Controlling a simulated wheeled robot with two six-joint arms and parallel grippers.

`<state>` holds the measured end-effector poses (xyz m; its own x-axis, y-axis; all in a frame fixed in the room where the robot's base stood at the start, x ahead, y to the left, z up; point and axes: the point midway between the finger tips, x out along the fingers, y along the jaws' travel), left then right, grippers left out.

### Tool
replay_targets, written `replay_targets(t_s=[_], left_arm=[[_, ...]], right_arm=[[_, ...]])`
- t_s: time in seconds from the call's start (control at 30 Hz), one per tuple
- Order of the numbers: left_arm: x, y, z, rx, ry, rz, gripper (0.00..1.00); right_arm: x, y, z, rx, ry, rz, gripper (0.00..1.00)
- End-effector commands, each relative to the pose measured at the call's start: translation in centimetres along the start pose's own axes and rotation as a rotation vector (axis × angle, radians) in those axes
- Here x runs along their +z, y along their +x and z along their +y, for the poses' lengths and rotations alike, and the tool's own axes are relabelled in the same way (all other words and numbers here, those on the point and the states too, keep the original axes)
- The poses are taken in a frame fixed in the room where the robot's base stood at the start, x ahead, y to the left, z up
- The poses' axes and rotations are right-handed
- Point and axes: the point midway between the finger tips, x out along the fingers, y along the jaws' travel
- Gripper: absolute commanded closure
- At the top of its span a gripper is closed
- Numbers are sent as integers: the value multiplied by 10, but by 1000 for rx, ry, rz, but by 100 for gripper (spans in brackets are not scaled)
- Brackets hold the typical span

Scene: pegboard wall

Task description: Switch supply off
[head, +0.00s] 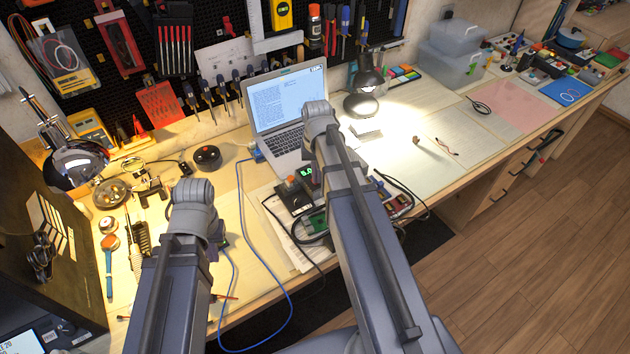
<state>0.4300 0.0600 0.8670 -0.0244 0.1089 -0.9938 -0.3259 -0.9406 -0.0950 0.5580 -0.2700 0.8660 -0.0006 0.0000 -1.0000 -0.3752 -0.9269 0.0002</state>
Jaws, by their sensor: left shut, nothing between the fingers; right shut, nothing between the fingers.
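A small dark box with an orange-red part on top (293,193) sits on the bench in front of the laptop, left of my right arm. A small green lit readout (306,171) shows beside it, partly covered by my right arm. I cannot tell for certain which of these is the supply or how its switch is set. At the bottom left corner, another device with a lit screen (22,343) is cut off by the frame. My two arms rise from the bottom edge, and their raised joints hide what lies behind them. Neither gripper's fingers can be made out.
An open laptop (288,98) stands at the back middle. A blue cable (262,262) loops over the front edge. A black desk lamp (366,95) stands right of the laptop. Tools crowd the left bench; plastic boxes (450,55) stand at the back right. Clear mats (455,140) lie right.

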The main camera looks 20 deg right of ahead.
Motion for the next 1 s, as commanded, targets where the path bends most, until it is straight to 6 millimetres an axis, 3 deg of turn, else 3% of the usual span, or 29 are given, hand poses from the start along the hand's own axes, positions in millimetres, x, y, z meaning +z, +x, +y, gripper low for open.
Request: replay_targets(t_s=[0.37, 1.0], left_arm=[[0, 0, 0, 0, 0, 0, 100], [3, -48, -5, 0, 0, 0, 100]], right_arm=[[0, 0, 0, 0, 0, 1, 100], [0, -49, 0, 0, 0, 1, 100]])
